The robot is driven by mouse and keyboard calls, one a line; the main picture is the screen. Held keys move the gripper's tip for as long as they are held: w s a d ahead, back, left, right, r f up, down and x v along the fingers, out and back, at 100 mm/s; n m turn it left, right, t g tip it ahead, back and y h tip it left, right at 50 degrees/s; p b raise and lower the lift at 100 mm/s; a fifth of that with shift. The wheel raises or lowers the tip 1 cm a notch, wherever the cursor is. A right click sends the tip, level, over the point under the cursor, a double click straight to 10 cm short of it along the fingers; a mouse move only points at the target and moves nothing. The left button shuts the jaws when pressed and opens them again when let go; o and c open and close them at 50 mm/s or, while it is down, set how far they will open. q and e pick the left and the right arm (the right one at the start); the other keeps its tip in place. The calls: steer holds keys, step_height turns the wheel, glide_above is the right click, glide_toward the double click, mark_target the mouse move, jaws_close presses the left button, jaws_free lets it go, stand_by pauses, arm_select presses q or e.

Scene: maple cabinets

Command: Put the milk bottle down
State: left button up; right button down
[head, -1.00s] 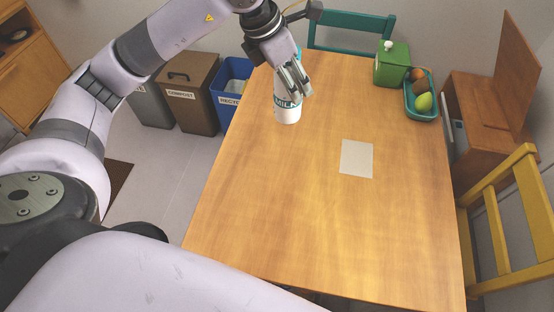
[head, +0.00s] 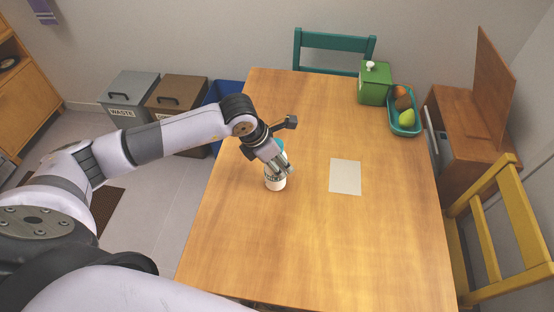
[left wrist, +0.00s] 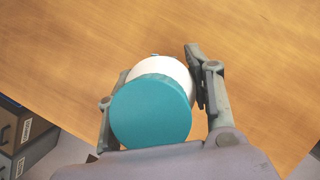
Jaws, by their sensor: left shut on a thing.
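The milk bottle (head: 275,183) is white with a teal cap. It stands about upright in my left gripper (head: 279,168), over the left middle part of the wooden table (head: 300,250). In the left wrist view the round teal cap (left wrist: 151,112) faces the camera, and a finger lies on each side of the bottle's white body (left wrist: 163,70). My left gripper is shut on the bottle. I cannot tell whether the bottle's base touches the table. My right gripper is not in view.
A pale sheet (head: 345,177) lies to the right of the bottle. A green canister (head: 375,85) and a teal fruit tray (head: 407,129) stand at the back right. A teal chair (head: 333,42) and a yellow chair (head: 512,229) flank the table. The table's front is clear.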

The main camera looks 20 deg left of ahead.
arm_select(q)
steer(key=shift+f, duration=0.3)
steer(key=shift+f, duration=0.15)
steer(key=o, duration=1.3)
